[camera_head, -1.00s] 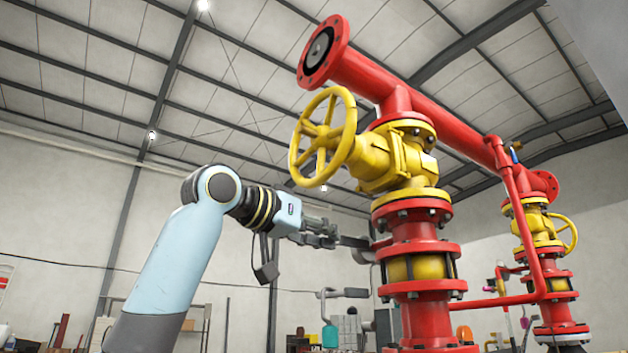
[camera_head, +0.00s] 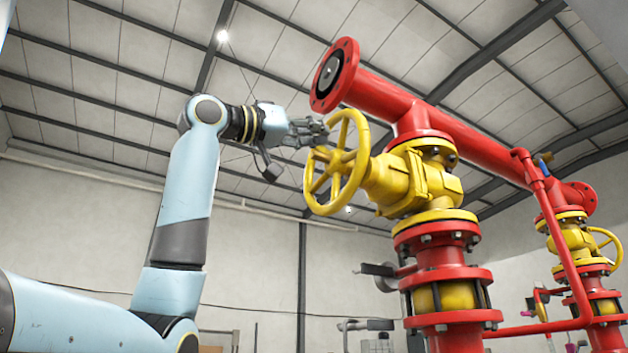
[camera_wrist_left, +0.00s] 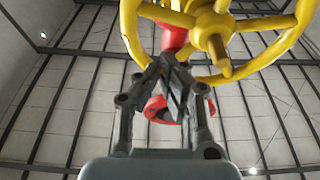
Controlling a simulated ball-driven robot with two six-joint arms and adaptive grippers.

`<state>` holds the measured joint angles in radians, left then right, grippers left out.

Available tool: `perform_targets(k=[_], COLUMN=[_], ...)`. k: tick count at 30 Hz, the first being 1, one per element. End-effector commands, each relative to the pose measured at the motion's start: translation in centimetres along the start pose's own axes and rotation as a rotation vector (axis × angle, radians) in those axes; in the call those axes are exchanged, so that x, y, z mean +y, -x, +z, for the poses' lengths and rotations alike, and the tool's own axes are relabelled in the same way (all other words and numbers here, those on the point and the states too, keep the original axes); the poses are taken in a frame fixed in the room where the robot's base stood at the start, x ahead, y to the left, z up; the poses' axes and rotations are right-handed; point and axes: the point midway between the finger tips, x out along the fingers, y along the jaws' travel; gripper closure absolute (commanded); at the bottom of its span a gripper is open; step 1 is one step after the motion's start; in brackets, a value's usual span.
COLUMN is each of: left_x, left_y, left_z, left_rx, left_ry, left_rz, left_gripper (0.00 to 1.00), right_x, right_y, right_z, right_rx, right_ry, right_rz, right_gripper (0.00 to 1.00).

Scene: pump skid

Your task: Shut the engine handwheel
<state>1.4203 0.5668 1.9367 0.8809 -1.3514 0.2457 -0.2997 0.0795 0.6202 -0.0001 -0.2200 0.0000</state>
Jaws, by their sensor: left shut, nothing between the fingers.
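A yellow spoked handwheel (camera_head: 337,163) stands upright on the near yellow valve (camera_head: 414,178) of the red pipework. My left gripper (camera_head: 322,132) is at the wheel's upper left rim, with its fingers shut and empty. In the left wrist view the shut fingers (camera_wrist_left: 168,75) point at the rim of the handwheel (camera_wrist_left: 213,38), whose hub and spokes show at the top. I cannot tell whether the fingertips touch the rim. My right gripper is not in view.
A thick red pipe (camera_head: 450,131) with an open flange (camera_head: 334,75) runs above the valve. A second yellow handwheel (camera_head: 606,247) is on a smaller valve at the far right. The space left of the near wheel is clear except for my arm.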

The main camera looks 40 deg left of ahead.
Motion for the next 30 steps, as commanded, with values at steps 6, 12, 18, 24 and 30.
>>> perform_targets(k=[6, 12, 18, 24, 30], left_x=[0.1, 0.0, 0.0, 0.1, 0.2], left_y=[-2.6, -4.8, -7.0, -8.3, -7.6], left_z=[-0.2, -0.2, -0.2, 0.7, 3.0], left_rx=[-0.001, -0.002, -0.001, -0.002, -0.005], left_ry=[0.003, 0.004, 0.003, 0.000, 0.000], left_rz=[0.003, 0.002, 0.001, -0.001, -0.001], left_gripper=[1.00, 1.00, 1.00, 1.00, 1.00], right_x=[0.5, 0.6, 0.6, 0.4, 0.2], right_y=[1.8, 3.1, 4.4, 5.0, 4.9], right_z=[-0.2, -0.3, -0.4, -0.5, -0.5], right_rx=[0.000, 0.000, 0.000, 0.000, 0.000], right_ry=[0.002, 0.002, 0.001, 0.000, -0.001], right_rz=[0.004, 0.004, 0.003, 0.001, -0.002], right_gripper=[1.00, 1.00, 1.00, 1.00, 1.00])
